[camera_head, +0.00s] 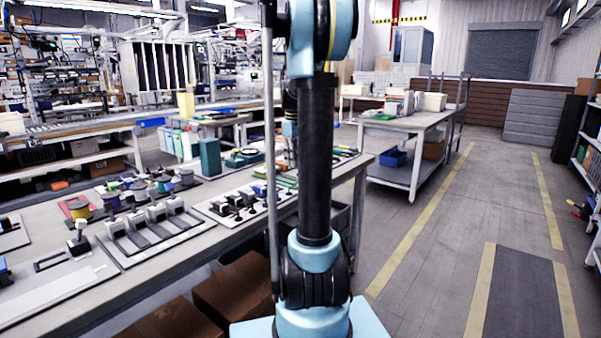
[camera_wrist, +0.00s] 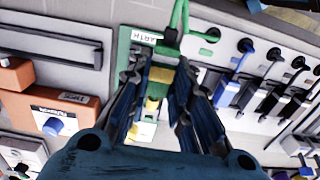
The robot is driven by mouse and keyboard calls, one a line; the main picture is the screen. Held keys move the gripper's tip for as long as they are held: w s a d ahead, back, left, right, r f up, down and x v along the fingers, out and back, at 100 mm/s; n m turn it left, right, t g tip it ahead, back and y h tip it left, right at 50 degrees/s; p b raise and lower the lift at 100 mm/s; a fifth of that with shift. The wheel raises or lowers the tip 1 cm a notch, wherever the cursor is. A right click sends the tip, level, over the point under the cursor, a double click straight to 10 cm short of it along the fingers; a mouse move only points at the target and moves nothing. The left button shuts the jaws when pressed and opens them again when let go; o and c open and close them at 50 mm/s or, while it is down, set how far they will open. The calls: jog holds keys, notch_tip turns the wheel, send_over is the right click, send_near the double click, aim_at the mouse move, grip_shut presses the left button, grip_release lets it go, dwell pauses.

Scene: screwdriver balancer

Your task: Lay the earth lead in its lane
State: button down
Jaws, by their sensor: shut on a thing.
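In the wrist view the earth lead shows as a green cable (camera_wrist: 181,18) that runs from the top edge to a dark green end, with a branch bending right towards a dark hole. My gripper (camera_wrist: 163,62) points at the panel, its dark blue fingers either side of a green and yellow piece below that end, shut on the earth lead. A white label reading EARTH (camera_wrist: 144,38) lies just left of the fingertips. The fingers hide part of the lead and the panel, so I cannot tell whether the lead touches its lane. In the head view my arm hides the work spot.
Right of my gripper, a blue lead (camera_wrist: 246,46) and several black leads run to plugs on the light panel. Orange-brown blocks (camera_wrist: 62,110) stand at left, one with a blue knob. In the head view the long bench (camera_head: 140,275) carries several fixtures; the aisle at right is clear.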

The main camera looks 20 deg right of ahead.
send_over(287, 181)
jog(key=shift+w+d+f, duration=0.1)
jog(key=shift+f, duration=1.6)
jog(key=shift+w+f, duration=0.1)
jog(key=shift+f, duration=1.55)
jog(key=shift+f, duration=0.55)
jog(key=c, duration=1.4)
grip_release()
jog(key=shift+o, duration=0.2)
notch_tip(287, 181, up, 12)
